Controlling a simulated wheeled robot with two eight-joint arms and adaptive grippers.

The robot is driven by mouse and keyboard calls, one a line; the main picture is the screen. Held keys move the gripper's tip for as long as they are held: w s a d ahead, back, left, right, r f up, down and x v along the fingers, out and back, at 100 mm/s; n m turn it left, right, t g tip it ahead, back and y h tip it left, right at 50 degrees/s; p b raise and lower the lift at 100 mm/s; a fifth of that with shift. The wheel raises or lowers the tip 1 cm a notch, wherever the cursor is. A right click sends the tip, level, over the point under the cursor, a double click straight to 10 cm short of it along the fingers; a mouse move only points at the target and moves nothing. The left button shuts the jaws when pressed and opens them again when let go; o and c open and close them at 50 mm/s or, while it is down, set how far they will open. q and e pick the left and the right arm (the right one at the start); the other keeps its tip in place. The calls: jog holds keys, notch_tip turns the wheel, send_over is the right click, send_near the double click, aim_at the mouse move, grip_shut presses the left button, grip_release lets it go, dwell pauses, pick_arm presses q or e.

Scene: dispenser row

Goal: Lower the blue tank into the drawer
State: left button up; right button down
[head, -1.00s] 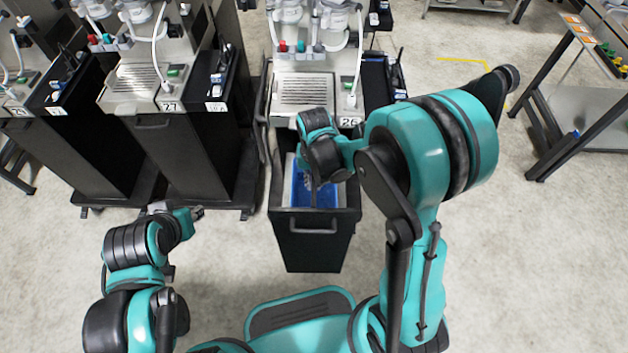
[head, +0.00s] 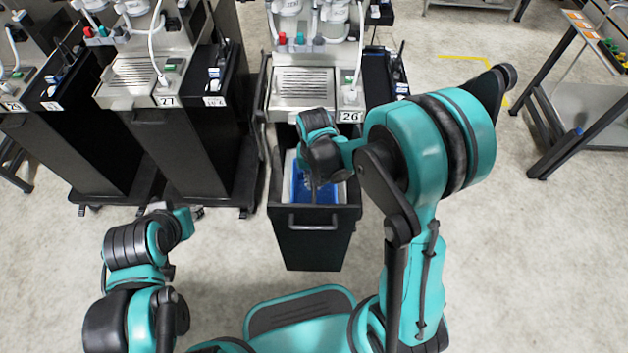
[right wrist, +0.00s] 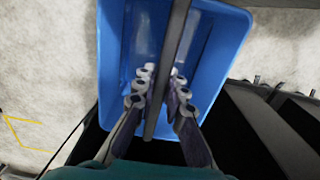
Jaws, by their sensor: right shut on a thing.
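The blue tank (head: 327,195) is an open-topped tub within the opening of the pulled-out black drawer (head: 313,245) under station 26. I cannot tell whether its bottom touches the drawer floor. The right wrist view shows the tank (right wrist: 228,62) with a dark bar handle (right wrist: 172,45) across it. My right gripper (right wrist: 160,78) is shut on this handle, a finger on each side. In the head view my right gripper (head: 318,183) is above the tank and partly hidden by its own wrist. My left gripper (head: 196,212) is small, away from the drawer, its fingers unclear.
The station 26 machine (head: 305,85) stands behind the drawer. The station 27 cabinet (head: 185,150) stands to its left. A metal table (head: 590,105) is at the far right. The floor (head: 520,260) on the right is clear.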

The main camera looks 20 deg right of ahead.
jog(key=shift+f+b, duration=1)
jog(key=shift+f, duration=0.25)
jog(key=c, duration=1.5)
grip_release()
jog(key=shift+r, duration=0.1)
notch_tip(320, 180, up, 12)
jog(key=s+d+r+n+t, duration=0.1)
jog(key=s+d+r+t, duration=0.1)
jog(key=s, duration=0.3)
jog(key=s+d+r+n+t, duration=0.2)
jog(key=s+r+t, duration=0.1)
jog(key=s+t, duration=0.2)
jog(key=shift+s+d, duration=0.2)
jog(key=shift+d, duration=0.15)
